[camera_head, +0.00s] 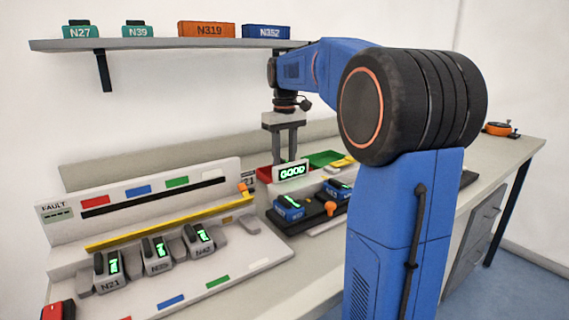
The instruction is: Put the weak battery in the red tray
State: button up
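My gripper (285,156) points down behind the lit GOOD display (292,172). A gap shows between its fingers, but the display hides the tips, so I cannot tell whether they hold anything. Part of the red tray (265,173) shows beside the display, below the gripper. Two blue batteries, one nearer (289,209) and one farther (337,190), sit on a dark base with green lit screens. Grey units stand on the left rack, marked N21 (110,284), one with an unclear label (158,264), and N42 (203,249), all with green screens. I cannot tell which battery is weak.
A green tray (325,158) and a yellow item (344,161) lie right of the display. A FAULT panel (56,212) stands at the left. A wall shelf (165,42) carries several labelled boxes. My arm hides part of the bench. An orange item (498,129) lies far right.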

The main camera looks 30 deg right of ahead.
jog(key=shift+f, duration=0.7)
jog(key=o, duration=1.2)
jog(key=shift+f, duration=0.15)
notch_tip(320, 180, up, 12)
jog(key=shift+r, duration=0.15)
